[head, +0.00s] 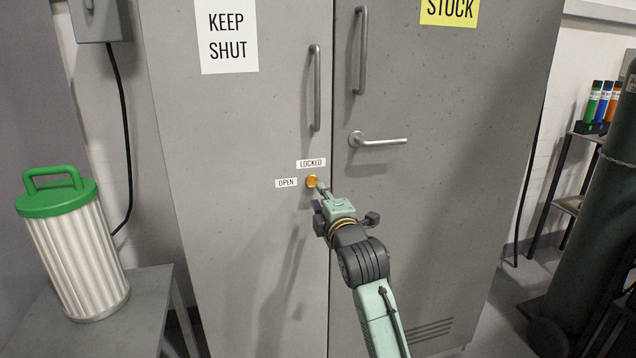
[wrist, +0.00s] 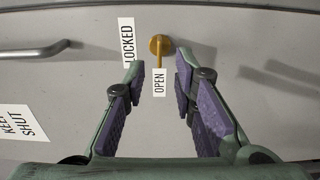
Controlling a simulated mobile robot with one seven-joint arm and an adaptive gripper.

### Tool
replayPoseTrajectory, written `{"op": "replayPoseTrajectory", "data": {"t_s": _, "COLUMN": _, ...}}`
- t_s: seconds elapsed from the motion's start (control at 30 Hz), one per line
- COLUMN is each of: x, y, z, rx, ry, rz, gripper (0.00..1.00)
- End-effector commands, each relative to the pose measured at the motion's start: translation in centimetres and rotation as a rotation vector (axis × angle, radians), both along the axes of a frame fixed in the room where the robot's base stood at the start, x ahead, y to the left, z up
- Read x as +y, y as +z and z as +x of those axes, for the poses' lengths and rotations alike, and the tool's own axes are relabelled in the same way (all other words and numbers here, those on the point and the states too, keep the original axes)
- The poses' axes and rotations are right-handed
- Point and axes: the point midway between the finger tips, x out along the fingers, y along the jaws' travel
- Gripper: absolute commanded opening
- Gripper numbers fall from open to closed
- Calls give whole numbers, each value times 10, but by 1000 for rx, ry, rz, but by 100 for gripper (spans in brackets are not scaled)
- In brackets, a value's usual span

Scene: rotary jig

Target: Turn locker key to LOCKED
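The brass-coloured locker key (head: 312,181) sits in the left door of the grey locker, by the door seam. In the wrist view, the key (wrist: 159,46) shows a round base and a thin bar that points down the picture towards the OPEN label (wrist: 159,83). The LOCKED label (wrist: 128,42) is to its left there. In the head view, OPEN (head: 286,183) is left of the key and LOCKED (head: 311,163) is above it. My gripper (wrist: 159,62) is open, its fingers apart on either side of the key's bar. I see no contact. In the head view, my gripper (head: 322,187) partly overlaps the key.
Two vertical door handles (head: 315,88) (head: 360,50) and a lever handle (head: 378,141) stick out near the key. A green-topped filter (head: 75,245) stands on a bench at left. A gas cylinder (head: 595,220) stands at right.

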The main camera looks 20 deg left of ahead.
Motion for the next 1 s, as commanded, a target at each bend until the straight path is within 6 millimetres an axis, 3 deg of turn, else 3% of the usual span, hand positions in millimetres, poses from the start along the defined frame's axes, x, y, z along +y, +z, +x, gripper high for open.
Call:
{"op": "replayPoseTrajectory", "data": {"t_s": 0.3, "x": 26, "y": 2, "z": 38, "rx": 1, "ry": 0, "rz": 1, "gripper": 25}}
{"op": "replayPoseTrajectory", "data": {"t_s": 0.67, "x": 29, "y": 0, "z": 43, "rx": -1, "ry": 0, "rz": 2, "gripper": 25}}
{"op": "replayPoseTrajectory", "data": {"t_s": 1.0, "x": 29, "y": 0, "z": 43, "rx": -1, "ry": 0, "rz": 2, "gripper": 4}}
